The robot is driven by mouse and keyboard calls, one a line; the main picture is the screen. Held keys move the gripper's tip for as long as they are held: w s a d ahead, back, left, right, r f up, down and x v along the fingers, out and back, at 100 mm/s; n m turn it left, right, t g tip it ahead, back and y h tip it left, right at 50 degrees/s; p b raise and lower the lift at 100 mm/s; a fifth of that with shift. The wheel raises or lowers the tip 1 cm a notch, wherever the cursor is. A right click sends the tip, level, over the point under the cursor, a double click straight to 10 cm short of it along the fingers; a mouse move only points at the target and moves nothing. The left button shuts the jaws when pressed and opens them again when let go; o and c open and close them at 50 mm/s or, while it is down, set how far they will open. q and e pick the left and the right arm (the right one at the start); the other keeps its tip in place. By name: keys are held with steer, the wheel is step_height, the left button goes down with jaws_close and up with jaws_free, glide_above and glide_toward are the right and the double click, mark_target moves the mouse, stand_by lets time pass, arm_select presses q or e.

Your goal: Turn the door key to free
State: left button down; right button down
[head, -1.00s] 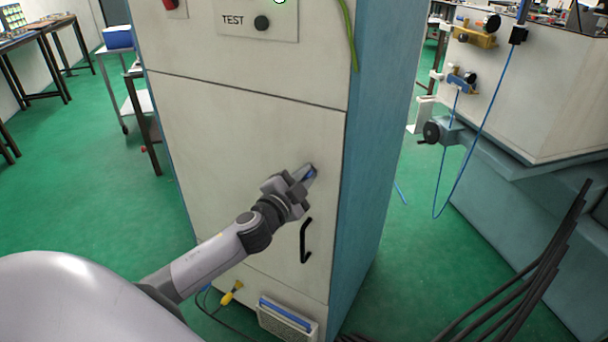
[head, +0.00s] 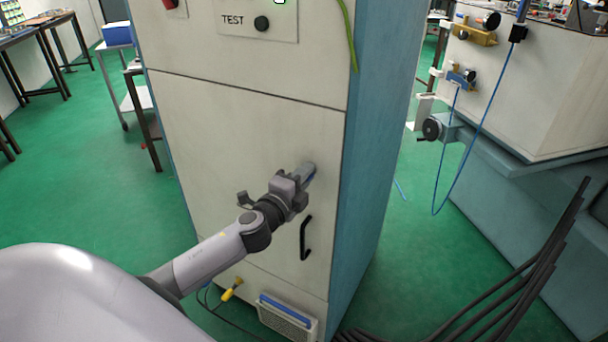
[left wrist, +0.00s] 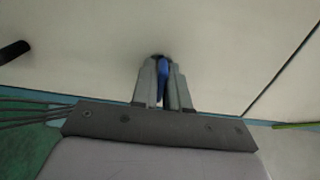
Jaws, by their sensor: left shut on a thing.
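The door key shows as a blue grip (left wrist: 163,78) in the left wrist view, set against the cream cabinet door (head: 240,150). My left gripper (head: 308,172) is at the key, near the right edge of the door and above the black handle. In the left wrist view its two fingers (left wrist: 163,85) lie on either side of the blue grip and are shut on it. The fingers hide most of the key and its lock in the head view. My right gripper is not in view.
The black door handle (head: 305,238) sticks out just below my left gripper. A TEST panel (head: 257,20) is above the door. Black cables (head: 520,270) rise at the lower right. A machine with a blue hose (head: 487,120) stands at right.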

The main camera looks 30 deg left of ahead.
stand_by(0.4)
arm_select(q)
steer(key=c, duration=1.2)
jaws_free()
steer(key=shift+s+d+b, duration=0.15)
steer(key=shift+s+b, duration=0.1)
steer(key=shift+s, duration=1.55)
steer(key=shift+s+d+b, duration=0.15)
steer(key=shift+s+b, duration=0.05)
steer(key=shift+s, duration=1.55)
steer(key=s+d+f+n+g+h, duration=0.1)
steer(key=s+d+f+n+g, duration=0.1)
steer(key=s+d+f+n, duration=0.2)
steer(key=s+d+f+n+g+h, duration=0.1)
steer(key=s+d+f+n+g, duration=0.2)
steer(key=s+f, duration=0.6)
steer(key=s+d+f+n+g+h, duration=0.1)
steer(key=s+d+f+n+g, duration=0.1)
steer(key=s+d+f+n, duration=0.4)
steer(key=shift+s+d+f+n+g+h, duration=0.15)
steer(key=shift+s+d+f+n+h, duration=0.1)
steer(key=shift+f+n, duration=0.35)
steer(key=shift+s+d+f+n+g+h, duration=0.1)
steer(key=shift+s+f+n+g+h, duration=0.1)
steer(key=shift+f+n, duration=0.4)
